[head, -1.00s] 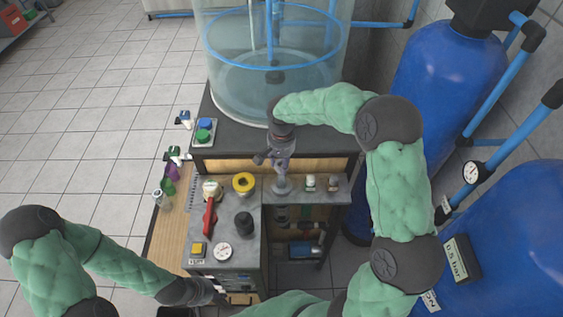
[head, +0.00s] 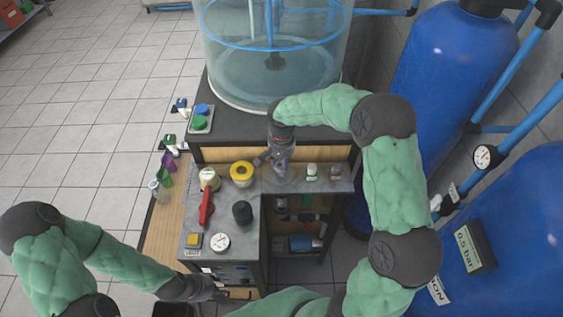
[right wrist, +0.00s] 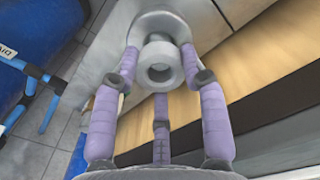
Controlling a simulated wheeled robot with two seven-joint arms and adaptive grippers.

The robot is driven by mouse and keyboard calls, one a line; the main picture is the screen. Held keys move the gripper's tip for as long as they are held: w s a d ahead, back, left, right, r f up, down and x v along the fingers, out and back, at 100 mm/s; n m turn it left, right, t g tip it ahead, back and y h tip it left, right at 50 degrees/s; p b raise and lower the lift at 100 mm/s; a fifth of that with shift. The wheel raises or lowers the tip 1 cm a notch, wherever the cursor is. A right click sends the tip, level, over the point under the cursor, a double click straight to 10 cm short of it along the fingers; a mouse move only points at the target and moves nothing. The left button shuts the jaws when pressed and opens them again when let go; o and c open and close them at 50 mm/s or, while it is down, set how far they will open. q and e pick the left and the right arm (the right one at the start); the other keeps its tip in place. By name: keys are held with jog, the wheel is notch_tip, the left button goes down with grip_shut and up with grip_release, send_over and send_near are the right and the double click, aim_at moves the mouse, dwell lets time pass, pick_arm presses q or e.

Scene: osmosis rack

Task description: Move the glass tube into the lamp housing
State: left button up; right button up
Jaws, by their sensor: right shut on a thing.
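My right gripper (head: 281,167) hangs over the back of the grey bench top, its fingers pointing down. In the right wrist view its purple fingers (right wrist: 160,70) are shut around a pale grey round piece with a hollow end (right wrist: 160,64), which appears to be the glass tube seen end-on. A wider grey round fitting (right wrist: 168,19), possibly the lamp housing, shows just beyond it. I cannot tell whether the tube is inside that fitting or only above it. My left gripper (head: 212,291) is low at the bench front; its fingers are too small to read.
A clear tank (head: 272,75) stands behind; blue tanks (head: 447,90) crowd the right.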

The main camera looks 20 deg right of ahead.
jog(key=shift+f+b, duration=0.95)
jog(key=shift+f, duration=0.4)
jog(key=o, duration=0.9)
jog(key=shift+o, duration=0.4)
jog(key=o, duration=0.4)
jog(key=shift+c, duration=0.2)
notch_tip(320, 180, up, 8)
jog(key=p, duration=0.5)
